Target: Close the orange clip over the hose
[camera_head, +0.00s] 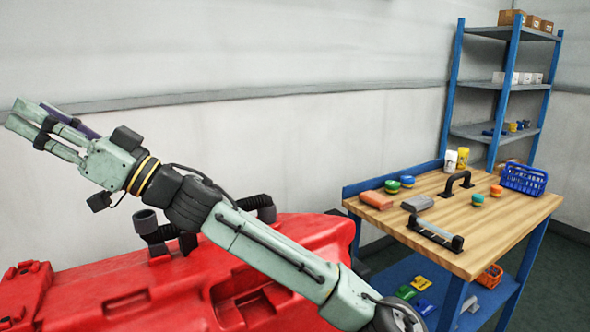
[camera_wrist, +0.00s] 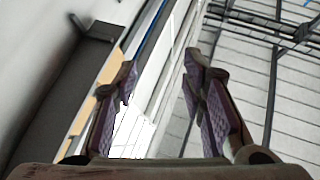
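I cannot make out an orange clip in either view. My gripper (camera_head: 32,130) is raised at the far left, above the tank and well apart from the hose. In the wrist view its two purple-padded fingers (camera_wrist: 160,68) are spread, with nothing between them.
A wooden-topped workbench (camera_head: 490,225) at right holds an orange-red block (camera_head: 376,200), a grey block, several round tubs, a black handle and a blue basket (camera_head: 524,179). A blue shelf unit (camera_head: 507,85) stands behind. The wall behind my gripper looks clear.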

